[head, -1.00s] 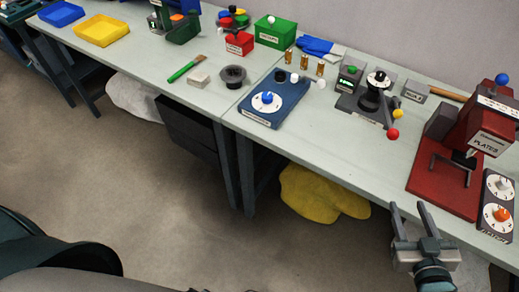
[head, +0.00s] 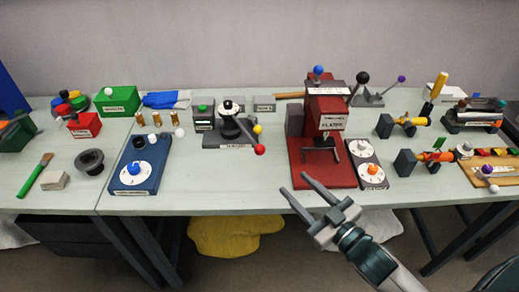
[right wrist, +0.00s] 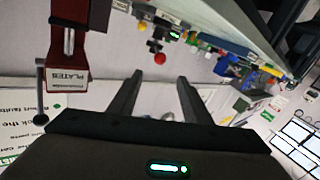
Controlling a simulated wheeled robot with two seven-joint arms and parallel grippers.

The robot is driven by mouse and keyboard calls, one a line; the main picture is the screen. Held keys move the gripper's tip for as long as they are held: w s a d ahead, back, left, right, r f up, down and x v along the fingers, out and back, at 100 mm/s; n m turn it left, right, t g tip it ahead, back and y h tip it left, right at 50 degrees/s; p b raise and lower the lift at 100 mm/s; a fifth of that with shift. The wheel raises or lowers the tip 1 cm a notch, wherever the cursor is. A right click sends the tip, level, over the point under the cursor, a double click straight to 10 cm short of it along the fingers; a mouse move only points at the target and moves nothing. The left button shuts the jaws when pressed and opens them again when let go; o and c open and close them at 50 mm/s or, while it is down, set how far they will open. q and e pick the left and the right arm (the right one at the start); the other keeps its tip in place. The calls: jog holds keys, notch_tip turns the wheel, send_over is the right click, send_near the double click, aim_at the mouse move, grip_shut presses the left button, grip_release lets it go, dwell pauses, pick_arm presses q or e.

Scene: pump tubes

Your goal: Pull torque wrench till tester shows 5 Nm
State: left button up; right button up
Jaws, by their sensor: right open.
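A grey device (head: 228,139) stands on the bench left of centre. It has a small box with a green display (head: 203,117), too small to read, and a black and white round head. A dark lever with a red ball end (head: 259,149) sticks out to the front right, with a yellow ball (head: 258,129) beside it. The red ball also shows in the right wrist view (right wrist: 158,59). My right gripper (head: 294,183) is open and empty near the bench's front edge, right of the red ball and apart from it. My left gripper is not in view.
A red press (head: 326,120) labelled PLATES stands just beyond my right gripper, with a grey dial panel (head: 365,151) beside it. A blue dial box (head: 135,182) is at left. Bench top between blue box and press is clear in front.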

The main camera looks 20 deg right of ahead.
aim_at(263, 153)
jog(key=p+x, duration=0.4)
jog(key=x, duration=1.2)
jog(key=shift+d+p, duration=0.1)
jog(key=shift+p, duration=0.25)
jog(key=shift+w+a+f, duration=0.1)
jog(key=shift+w+a, duration=0.1)
jog(key=shift+w, duration=0.4)
grip_shut()
